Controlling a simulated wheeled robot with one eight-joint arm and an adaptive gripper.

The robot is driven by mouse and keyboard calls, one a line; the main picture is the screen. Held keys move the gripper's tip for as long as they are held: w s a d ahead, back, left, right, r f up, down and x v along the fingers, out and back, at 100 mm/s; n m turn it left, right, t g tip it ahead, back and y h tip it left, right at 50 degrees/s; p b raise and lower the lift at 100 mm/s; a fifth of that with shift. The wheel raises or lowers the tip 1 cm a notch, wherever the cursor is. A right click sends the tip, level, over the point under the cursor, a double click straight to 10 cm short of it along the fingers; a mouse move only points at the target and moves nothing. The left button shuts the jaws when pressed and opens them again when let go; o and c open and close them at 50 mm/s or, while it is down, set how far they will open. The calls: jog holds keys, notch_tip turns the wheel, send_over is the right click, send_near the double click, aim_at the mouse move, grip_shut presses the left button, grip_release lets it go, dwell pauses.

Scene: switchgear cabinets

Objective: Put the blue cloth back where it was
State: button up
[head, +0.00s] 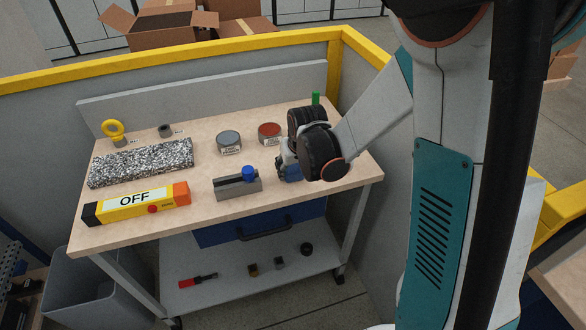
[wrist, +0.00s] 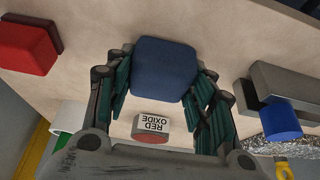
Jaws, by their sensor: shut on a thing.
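The blue cloth (wrist: 163,62) looks like a thick folded pad in the wrist view, between the green-lined fingers of my gripper (wrist: 160,82). My gripper is shut on it. In the head view, my gripper (head: 286,165) is low over the right part of the wooden bench top (head: 220,198). Only a small blue patch of the cloth (head: 291,174) shows there, below the fingers. I cannot tell whether the cloth touches the bench top.
A grey block with a blue knob (head: 248,174) stands just left of my gripper. Behind are a red oxide tin (head: 269,131) and a grey tin (head: 229,140). A speckled slab (head: 140,163) and yellow OFF box (head: 136,203) lie left. A red block (wrist: 28,46) is nearby.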

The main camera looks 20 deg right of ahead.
jog(key=o, duration=0.8)
jog(key=shift+f, duration=0.2)
jog(key=o, duration=0.4)
jog(key=shift+r, duration=0.1)
jog(key=shift+s+r, duration=0.1)
jog(key=shift+r, duration=0.35)
jog(key=p+v, duration=0.5)
jog(key=v, duration=0.7)
jog(key=s+r+t, duration=0.1)
jog(key=s+r, duration=0.2)
jog(key=s, duration=0.3)
jog(key=s+r, duration=0.4)
jog(key=s, duration=0.2)
jog(key=s+r+t, duration=0.1)
jog(key=s+r, duration=0.3)
jog(key=s, duration=0.2)
jog(key=shift+t, duration=0.3)
